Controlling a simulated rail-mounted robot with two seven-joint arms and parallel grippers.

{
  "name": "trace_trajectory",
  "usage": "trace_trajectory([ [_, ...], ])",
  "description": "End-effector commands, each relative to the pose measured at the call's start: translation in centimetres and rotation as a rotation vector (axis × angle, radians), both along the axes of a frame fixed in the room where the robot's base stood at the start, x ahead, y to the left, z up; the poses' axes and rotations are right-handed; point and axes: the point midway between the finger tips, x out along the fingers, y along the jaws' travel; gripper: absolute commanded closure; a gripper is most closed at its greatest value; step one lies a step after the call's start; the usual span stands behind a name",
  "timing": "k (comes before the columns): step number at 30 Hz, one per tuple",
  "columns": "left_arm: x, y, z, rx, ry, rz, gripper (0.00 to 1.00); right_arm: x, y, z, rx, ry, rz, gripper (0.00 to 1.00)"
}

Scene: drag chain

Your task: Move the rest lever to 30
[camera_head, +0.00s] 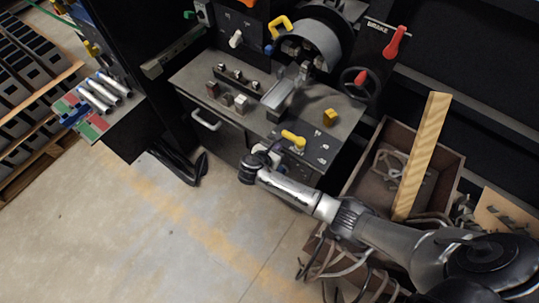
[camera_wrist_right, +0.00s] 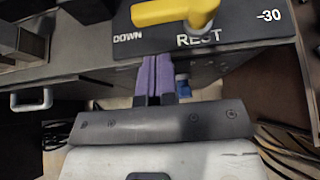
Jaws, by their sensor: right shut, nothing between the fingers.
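The yellow rest lever (camera_head: 293,138) sits on a dark panel at the front right of the grey bench. In the right wrist view the lever (camera_wrist_right: 178,11) is at the top edge, partly cut off, above the label REST. DOWN is printed to its left and -30 to its right. My right gripper (camera_head: 274,150) is just in front of the bench's front edge, near the lever. In the right wrist view its purple fingers (camera_wrist_right: 155,77) are together and empty, just below the panel and apart from the lever. My left gripper is not in view.
The grey bench (camera_head: 350,112) carries small metal blocks and a yellow cube (camera_head: 330,117). A red brake lever (camera_head: 395,42) stands behind. A brown crate (camera_head: 451,165) with a wooden plank (camera_head: 424,150) is at right.

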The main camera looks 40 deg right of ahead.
Motion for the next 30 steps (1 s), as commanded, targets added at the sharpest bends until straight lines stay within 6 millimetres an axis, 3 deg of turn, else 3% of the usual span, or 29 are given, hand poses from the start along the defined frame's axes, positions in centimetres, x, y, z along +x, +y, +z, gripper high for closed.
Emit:
trace_trajectory([
  [2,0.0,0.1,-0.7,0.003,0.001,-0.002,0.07,0.4,-1.2,-0.8,-0.002,0.0,-0.003,1.0],
  [10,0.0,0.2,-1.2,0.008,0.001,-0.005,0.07,1.4,-3.9,-0.5,-0.001,-0.001,-0.002,1.0],
  [30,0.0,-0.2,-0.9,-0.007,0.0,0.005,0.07,1.5,-5.0,-0.3,0.0,-0.001,-0.019,1.0],
])
